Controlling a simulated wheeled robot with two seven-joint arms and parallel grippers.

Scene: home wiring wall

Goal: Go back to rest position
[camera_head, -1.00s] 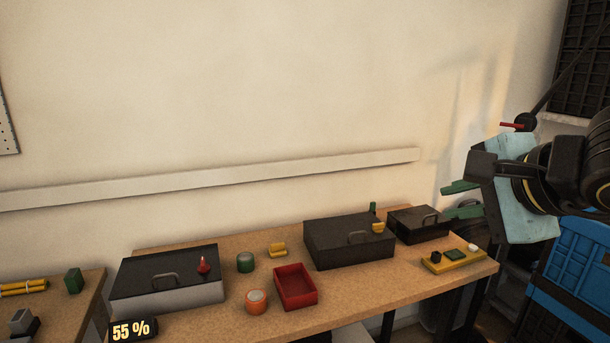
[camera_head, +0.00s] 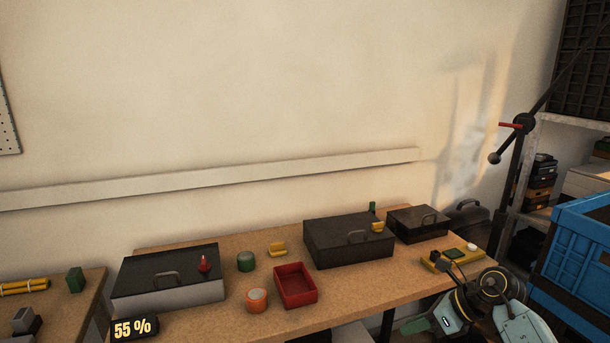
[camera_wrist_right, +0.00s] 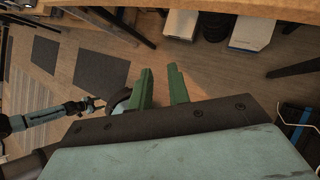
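My right gripper shows its two green fingers apart, with nothing between them, in the right wrist view (camera_wrist_right: 162,85). In the head view its arm (camera_head: 490,300) is folded low at the bottom right, in front of the workbench's right end, and a green finger (camera_head: 415,326) shows near the bottom edge. My left gripper is outside the head view. In the right wrist view an arm that looks like my left one (camera_wrist_right: 50,115) comes in from the left; its gripper end is too small to read.
The workbench (camera_head: 360,290) carries black cases (camera_head: 348,240), a red tray (camera_head: 295,286), an orange tape roll (camera_head: 257,299) and a green one (camera_head: 246,261). A blue crate (camera_head: 580,245) stands at the right.

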